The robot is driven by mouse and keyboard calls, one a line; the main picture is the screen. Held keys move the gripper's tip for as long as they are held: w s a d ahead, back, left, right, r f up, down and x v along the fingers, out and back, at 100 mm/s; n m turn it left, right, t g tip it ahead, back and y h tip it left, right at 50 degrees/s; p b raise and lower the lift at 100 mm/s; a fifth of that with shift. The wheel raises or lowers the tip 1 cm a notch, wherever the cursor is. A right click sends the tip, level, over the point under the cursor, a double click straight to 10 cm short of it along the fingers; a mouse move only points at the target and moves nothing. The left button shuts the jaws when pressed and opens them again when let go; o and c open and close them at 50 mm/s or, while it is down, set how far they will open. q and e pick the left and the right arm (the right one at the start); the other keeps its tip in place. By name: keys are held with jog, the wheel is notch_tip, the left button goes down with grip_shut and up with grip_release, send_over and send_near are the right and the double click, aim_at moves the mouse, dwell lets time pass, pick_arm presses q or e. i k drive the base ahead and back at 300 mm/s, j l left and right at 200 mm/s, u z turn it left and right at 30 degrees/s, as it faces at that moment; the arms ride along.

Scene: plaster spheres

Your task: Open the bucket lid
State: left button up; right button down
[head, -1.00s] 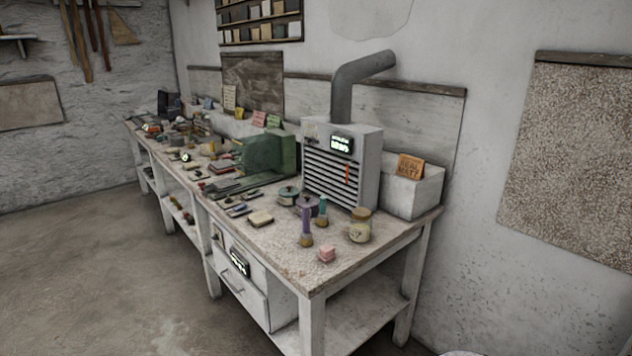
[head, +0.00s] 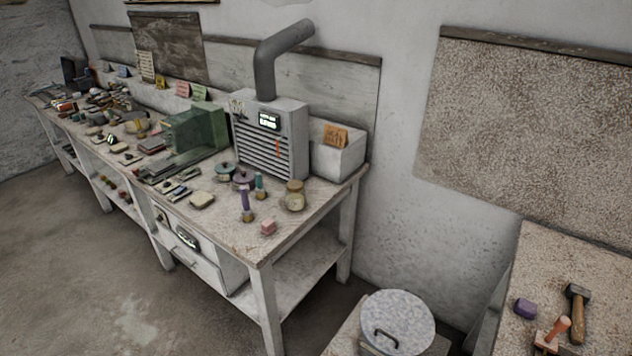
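A round speckled grey-white lid (head: 398,316) with a dark bar handle (head: 386,338) shows at the bottom, right of the workbench. It lies flat and looks closed. The bucket under it is mostly hidden by the lid and the frame edge. It appears to stand on a low pale stand (head: 345,338). Neither of my grippers is in view.
A long workbench (head: 240,236) with tools, jars and a grey vented box (head: 270,138) runs along the wall on the left. A second table (head: 570,270) at right holds a hammer (head: 577,310), a purple block (head: 525,308) and a stamp-like tool (head: 552,335). Floor is clear at left.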

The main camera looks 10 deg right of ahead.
aim_at(395, 322)
jog(key=k+l+z, duration=0.1)
jog(key=z, duration=1.05)
jog(key=i+u, duration=0.2)
jog(key=u, duration=0.2)
jog(key=i+l+u, duration=0.1)
jog(key=u, duration=0.25)
jog(key=i+l+u, duration=0.15)
jog(key=u, duration=0.25)
